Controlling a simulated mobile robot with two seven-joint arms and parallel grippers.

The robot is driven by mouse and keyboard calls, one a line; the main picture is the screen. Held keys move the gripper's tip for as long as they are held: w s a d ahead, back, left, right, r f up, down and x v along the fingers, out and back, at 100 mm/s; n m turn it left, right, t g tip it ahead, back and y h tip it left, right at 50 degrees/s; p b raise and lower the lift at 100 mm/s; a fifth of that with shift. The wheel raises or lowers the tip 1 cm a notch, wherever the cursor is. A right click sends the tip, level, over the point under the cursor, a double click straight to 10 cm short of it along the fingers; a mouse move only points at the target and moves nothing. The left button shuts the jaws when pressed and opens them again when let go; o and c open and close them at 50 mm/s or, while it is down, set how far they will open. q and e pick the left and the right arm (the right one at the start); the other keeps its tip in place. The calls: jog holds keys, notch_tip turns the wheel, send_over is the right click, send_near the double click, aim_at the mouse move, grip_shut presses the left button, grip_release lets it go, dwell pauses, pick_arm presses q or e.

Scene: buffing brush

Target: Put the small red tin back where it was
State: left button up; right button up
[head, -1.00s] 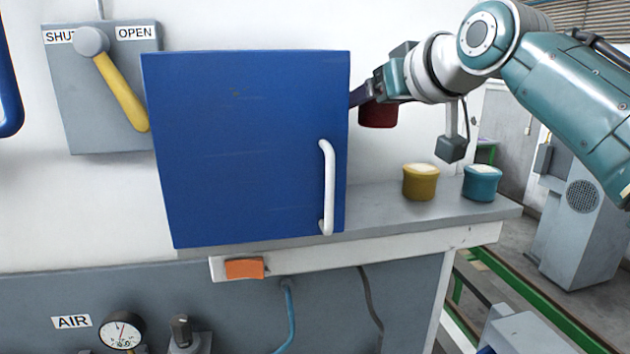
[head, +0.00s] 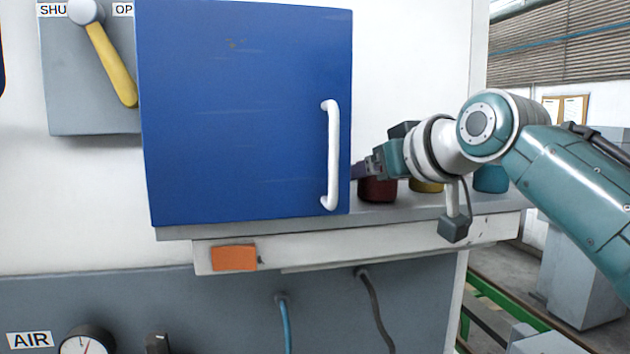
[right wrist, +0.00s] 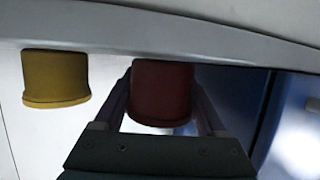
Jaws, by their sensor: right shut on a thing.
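The small red tin (head: 377,191) is at the shelf, just right of the blue door's edge. It also shows between my fingers in the right wrist view (right wrist: 162,92). My right gripper (head: 364,170) is shut on it, with a finger on each side. The tin looks upright and its base is at about shelf level; I cannot tell if it touches the shelf. The door hides part of my gripper's tip. My left gripper is out of view.
A yellow tin (head: 427,187) and a teal tin (head: 491,179) stand on the grey shelf (head: 400,215) to the right, partly behind my arm. The blue door (head: 245,115), with a white handle (head: 332,155), stands close on the left. A yellow lever (head: 115,75) is further left.

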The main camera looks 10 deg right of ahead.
jog(key=o, duration=1.2)
jog(key=shift+f, duration=0.1)
jog(key=shift+c, duration=0.2)
jog(key=shift+r, duration=0.2)
jog(key=shift+s+d, duration=0.1)
jog(key=shift+s, duration=0.1)
jog(key=b+v, duration=0.4)
jog(key=v, duration=0.6)
jog(key=s+a+f+g+h, duration=0.1)
jog(key=s+f+g, duration=0.1)
jog(key=s+f, duration=0.55)
jog(key=s+f+g, duration=0.3)
jog(key=s+f, duration=0.1)
jog(key=f, duration=0.7)
jog(key=s+f+g+h, duration=0.1)
jog(key=s+f+g, duration=0.1)
jog(key=s+f, duration=0.3)
jog(key=s+f+g+h, duration=0.1)
jog(key=s+f+g, duration=0.2)
jog(key=s, duration=1)
notch_tip(320, 180, down, 2)
jog(key=shift+s+f+m, duration=0.2)
jog(key=shift+s+m, duration=0.1)
jog(key=shift+s, duration=0.1)
